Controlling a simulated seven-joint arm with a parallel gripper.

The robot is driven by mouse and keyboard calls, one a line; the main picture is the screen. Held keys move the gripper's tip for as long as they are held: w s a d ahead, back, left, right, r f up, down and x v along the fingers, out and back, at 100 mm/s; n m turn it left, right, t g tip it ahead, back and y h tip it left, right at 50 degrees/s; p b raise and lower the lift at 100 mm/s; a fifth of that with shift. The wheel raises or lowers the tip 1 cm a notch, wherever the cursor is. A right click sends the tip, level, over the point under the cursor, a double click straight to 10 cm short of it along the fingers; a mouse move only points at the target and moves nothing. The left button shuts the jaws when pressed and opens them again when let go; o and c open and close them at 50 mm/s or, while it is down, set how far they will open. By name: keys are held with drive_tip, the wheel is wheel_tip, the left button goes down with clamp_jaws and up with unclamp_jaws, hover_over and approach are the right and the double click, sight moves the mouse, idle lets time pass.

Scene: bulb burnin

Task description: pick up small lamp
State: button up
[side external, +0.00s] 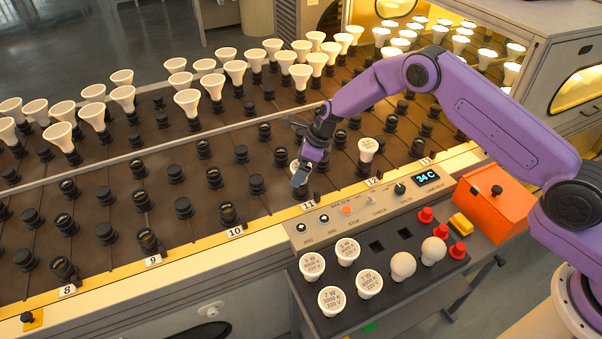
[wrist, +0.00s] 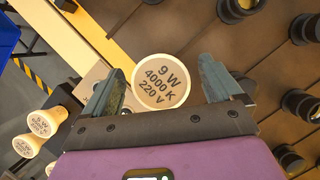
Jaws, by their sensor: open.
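My gripper (side external: 302,172) is open, low over the near end of row 11 on the rack. In the wrist view, a small lamp (wrist: 160,82) with a round cream face printed "9 W 4000 K 220 V" sits between the two open fingers, with a visible gap on the right side. In the side view that lamp is mostly hidden behind my gripper. Another white lamp (side external: 368,146) stands upright in a socket near row 12. Several lamps stand in the dark tray, including one marked 7 W (side external: 332,300) and a round-topped one (side external: 402,266).
A control panel (side external: 330,222) with knobs and a display reading 34 C borders the rack's front edge. An orange box (side external: 495,200) and red caps (side external: 457,251) are to the right. Empty black sockets (side external: 230,212) surround my gripper. Many lit or white lamps fill the rear rows.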

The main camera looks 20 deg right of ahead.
drive_tip(key=c, duration=1.1)
